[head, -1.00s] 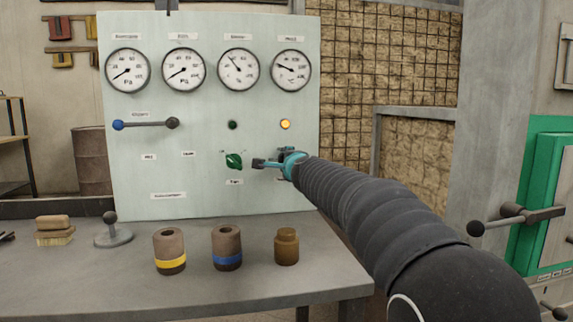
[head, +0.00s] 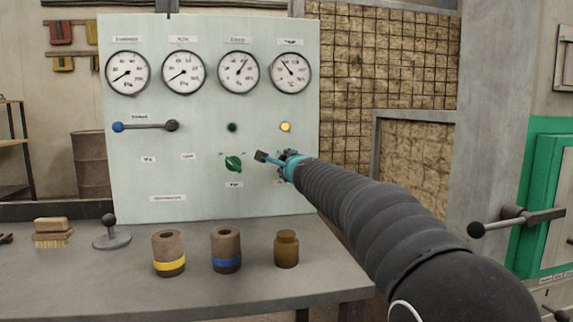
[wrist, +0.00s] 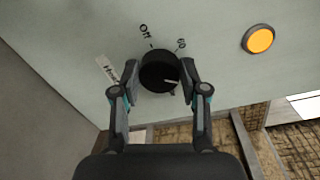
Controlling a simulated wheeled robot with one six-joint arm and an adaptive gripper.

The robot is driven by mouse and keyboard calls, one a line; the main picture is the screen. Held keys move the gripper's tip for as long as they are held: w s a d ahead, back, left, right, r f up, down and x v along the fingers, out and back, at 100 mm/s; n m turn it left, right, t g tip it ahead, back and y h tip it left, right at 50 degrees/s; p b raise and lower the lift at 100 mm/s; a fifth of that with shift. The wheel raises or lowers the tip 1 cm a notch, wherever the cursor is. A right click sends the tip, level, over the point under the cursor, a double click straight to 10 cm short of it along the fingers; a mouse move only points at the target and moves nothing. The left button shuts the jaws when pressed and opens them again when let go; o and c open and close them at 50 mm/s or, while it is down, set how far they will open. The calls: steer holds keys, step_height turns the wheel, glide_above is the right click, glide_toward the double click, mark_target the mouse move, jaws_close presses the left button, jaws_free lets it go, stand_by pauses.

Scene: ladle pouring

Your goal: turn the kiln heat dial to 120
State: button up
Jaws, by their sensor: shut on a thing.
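A round black dial (wrist: 157,74) sits on the pale panel (wrist: 215,65) in the wrist view. My gripper (wrist: 160,76) has one finger on each side of it and is shut on it. A white mark on the dial points right and slightly down in that view. Marks beside the dial look like "Off" and "60"; others are hidden or unreadable. In the head view my gripper (head: 276,160) is at the panel's lower right and hides the dial. The rightmost gauge (head: 290,72) has its needle toward the upper left.
A green knob (head: 233,163) is just left of my gripper. A lit amber lamp (head: 285,127) is above it. A blue-ended lever (head: 145,125) is at the panel's left. Below, two banded cylinders (head: 168,250) and a brown jar (head: 286,249) stand on the bench (head: 110,285).

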steer(key=o, duration=1.1)
steer(key=shift+o, duration=0.2)
